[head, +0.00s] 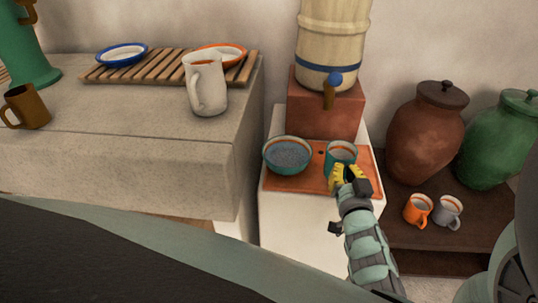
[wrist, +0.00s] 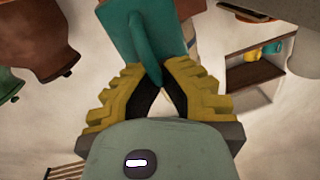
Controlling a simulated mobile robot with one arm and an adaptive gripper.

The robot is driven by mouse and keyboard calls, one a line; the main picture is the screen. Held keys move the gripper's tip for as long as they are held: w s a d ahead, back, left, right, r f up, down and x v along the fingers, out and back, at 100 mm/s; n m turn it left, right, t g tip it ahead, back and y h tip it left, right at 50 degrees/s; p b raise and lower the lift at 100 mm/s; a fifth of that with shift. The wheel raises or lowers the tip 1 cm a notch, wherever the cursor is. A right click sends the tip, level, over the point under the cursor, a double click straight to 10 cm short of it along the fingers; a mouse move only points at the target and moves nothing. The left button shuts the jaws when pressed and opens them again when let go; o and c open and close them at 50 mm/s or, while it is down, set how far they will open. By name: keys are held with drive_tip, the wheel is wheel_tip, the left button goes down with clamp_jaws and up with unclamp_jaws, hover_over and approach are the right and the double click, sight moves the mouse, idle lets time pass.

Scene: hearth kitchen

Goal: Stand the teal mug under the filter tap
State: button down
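The teal mug (head: 335,166) is upright at the right side of the terracotta tray top (head: 290,184), in front of and below the filter tap (head: 330,94). The tap is on the pale ribbed water filter (head: 333,45). My gripper (head: 347,180) is at the mug's near side. In the wrist view its yellow fingers (wrist: 160,84) close around the teal handle of the mug (wrist: 135,30). The mug's base is partly hidden by my gripper, so I cannot tell whether it touches the tray.
A teal bowl (head: 288,157) stands on the tray left of the mug. A red-brown block (head: 325,115) carries the filter behind. Lidded jars (head: 425,137) and two small mugs (head: 418,211) are on the right. A stone counter (head: 120,145) with a white jug (head: 206,88) is on the left.

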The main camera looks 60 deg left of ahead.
sight(352, 152)
drive_tip(key=w+a, duration=0.1)
drive_tip(key=w, duration=0.1)
drive_tip(key=w+a, duration=0.1)
drive_tip(key=w, duration=0.2)
drive_tip(key=w+a+b, duration=0.1)
drive_tip(key=w+a, duration=0.1)
drive_tip(key=shift+w+a+f, duration=0.1)
drive_tip(key=shift+w+f, duration=0.1)
drive_tip(key=shift+f, duration=0.2)
drive_tip(key=shift+f+b, duration=0.95)
drive_tip(key=shift+f, duration=0.75)
drive_tip(key=shift+f, duration=0.15)
drive_tip(key=c, duration=1.1)
unclamp_jaws()
drive_tip(key=shift+c, duration=0.2)
drive_tip(key=shift+s+r, duration=0.1)
drive_tip(key=shift+r, duration=0.15)
drive_tip(key=p+v, duration=0.2)
drive_tip(key=v, duration=1)
